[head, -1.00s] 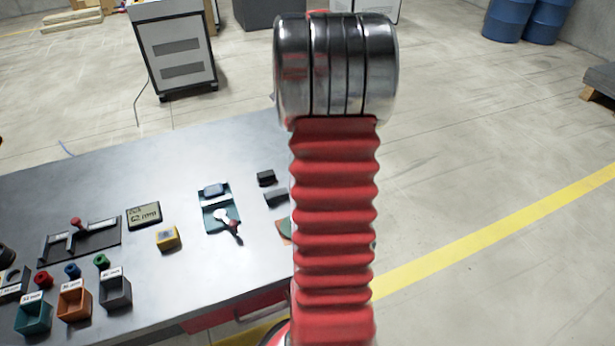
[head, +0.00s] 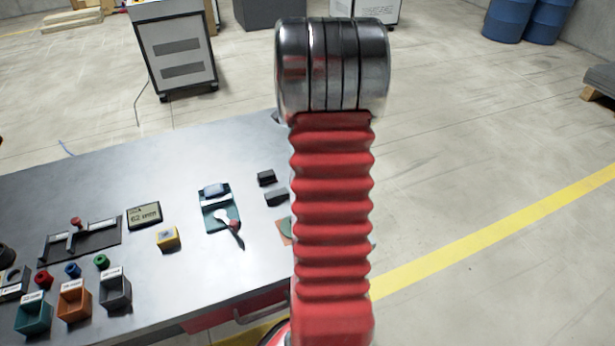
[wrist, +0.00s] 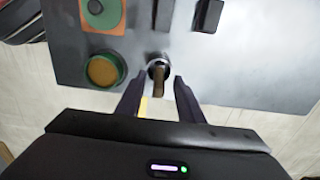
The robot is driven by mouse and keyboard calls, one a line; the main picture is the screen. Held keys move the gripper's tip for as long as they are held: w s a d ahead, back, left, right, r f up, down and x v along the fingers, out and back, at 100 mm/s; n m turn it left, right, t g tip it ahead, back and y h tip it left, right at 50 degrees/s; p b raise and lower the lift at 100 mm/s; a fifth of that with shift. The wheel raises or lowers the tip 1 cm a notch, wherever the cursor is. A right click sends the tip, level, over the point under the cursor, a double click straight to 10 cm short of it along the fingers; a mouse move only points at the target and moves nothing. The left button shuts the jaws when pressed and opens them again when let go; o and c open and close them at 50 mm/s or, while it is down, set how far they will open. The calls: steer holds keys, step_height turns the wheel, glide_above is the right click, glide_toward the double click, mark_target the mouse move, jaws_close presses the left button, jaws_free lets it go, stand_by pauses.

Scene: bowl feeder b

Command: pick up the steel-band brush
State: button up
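In the wrist view, a small brush (wrist: 158,72) with a shiny steel band and a brown part shows between the fingertips of my gripper (wrist: 157,84). It lies near the edge of the table. My gripper is open, with one dark finger on each side of the brush and a visible gap to each side. I cannot tell how far above the brush the fingertips are. In the head view my red arm hides the brush and the gripper.
Left of the brush is a green round dish (wrist: 107,70) with an orange-brown middle. Beyond it is an orange square with a green disc (wrist: 101,13). Two black blocks (wrist: 207,15) lie on the grey table (wrist: 240,75). Several coloured bins (head: 75,298) stand at the table's left.

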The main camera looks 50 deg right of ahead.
stand_by(0.3)
jaws_close()
stand_by(0.3)
